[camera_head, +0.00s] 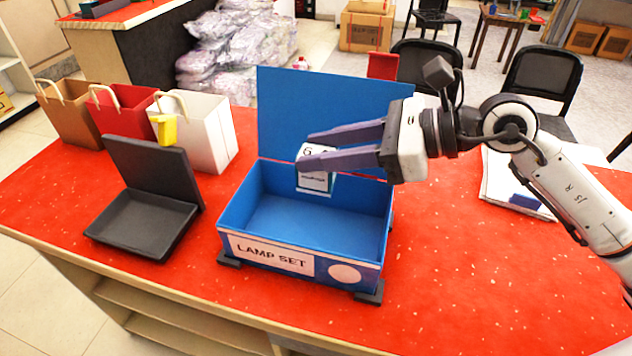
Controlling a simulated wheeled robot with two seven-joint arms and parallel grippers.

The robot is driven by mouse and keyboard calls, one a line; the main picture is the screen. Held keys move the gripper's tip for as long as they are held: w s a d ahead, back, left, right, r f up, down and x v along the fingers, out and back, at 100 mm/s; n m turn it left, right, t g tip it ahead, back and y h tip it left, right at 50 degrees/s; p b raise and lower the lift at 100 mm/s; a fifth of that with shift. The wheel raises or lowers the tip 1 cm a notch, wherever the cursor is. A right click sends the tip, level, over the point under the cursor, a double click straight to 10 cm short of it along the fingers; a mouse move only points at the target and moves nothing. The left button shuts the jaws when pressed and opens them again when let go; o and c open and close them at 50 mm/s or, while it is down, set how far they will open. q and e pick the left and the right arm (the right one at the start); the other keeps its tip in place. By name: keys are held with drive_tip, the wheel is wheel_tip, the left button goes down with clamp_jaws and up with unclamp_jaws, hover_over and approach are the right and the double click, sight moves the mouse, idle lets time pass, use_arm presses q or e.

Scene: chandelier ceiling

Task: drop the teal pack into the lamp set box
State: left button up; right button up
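The teal pack (316,181), white on top with a teal lower part, is between the two purple-grey fingers of my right gripper (304,151). The near finger covers part of it, and its lower part hangs below the fingers. My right gripper reaches in from the right and appears shut on the pack, above the back part of the lamp set box. The blue lamp set box (230,215) stands on the red counter with its lid raised at the back. Its visible floor is bare. My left gripper is not in view.
An open black case (145,222) stands left of the box. Brown, red and white (205,135) paper bags stand behind it, with a small yellow thing (165,129) by the white one. White papers (510,185) lie at the right. The right front counter (480,290) is clear.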

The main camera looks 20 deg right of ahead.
drive_tip(key=o, duration=0.5)
drive_tip(key=shift+s+d, duration=0.15)
drive_tip(key=shift+d, duration=0.1)
drive_tip(key=b+v, duration=0.3)
drive_tip(key=v, duration=0.6)
drive_tip(key=shift+s+d+r, duration=0.15)
drive_tip(key=shift+d+r, duration=0.1)
drive_tip(key=shift+r, duration=0.05)
